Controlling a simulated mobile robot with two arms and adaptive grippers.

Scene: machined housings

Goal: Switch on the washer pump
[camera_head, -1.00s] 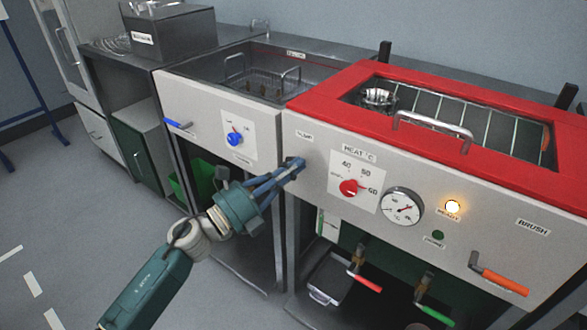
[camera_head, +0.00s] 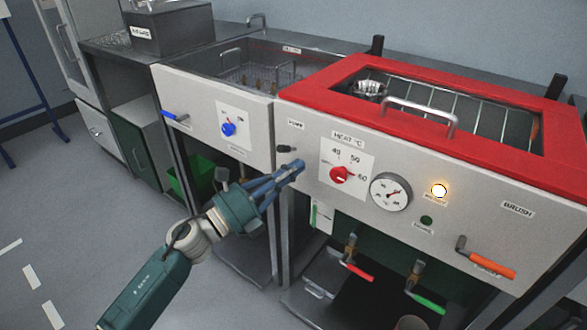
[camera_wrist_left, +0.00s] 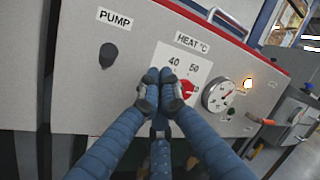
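The washer has a light front panel (camera_head: 400,215) under a red-framed lid (camera_head: 330,80). The dark pump switch (camera_head: 287,149) sits below the PUMP label (camera_head: 296,125). In the left wrist view the switch (camera_wrist_left: 108,52) is a dark rounded knob, clear of the fingers; its on or off position cannot be told. My left gripper (camera_head: 297,165) is just below and right of the switch, apart from it. In the left wrist view its blue fingertips (camera_wrist_left: 160,82) are together, with nothing seen between them, over part of the heat plate. My right gripper is not in view.
The red heat dial (camera_head: 341,175), a round gauge (camera_head: 391,193) and a lit yellow lamp (camera_head: 439,190) are to the right. An orange handle (camera_head: 492,265) is farther right. Red (camera_head: 357,272) and green (camera_head: 427,302) valve handles are below. A sink with a blue knob (camera_head: 228,129) is left.

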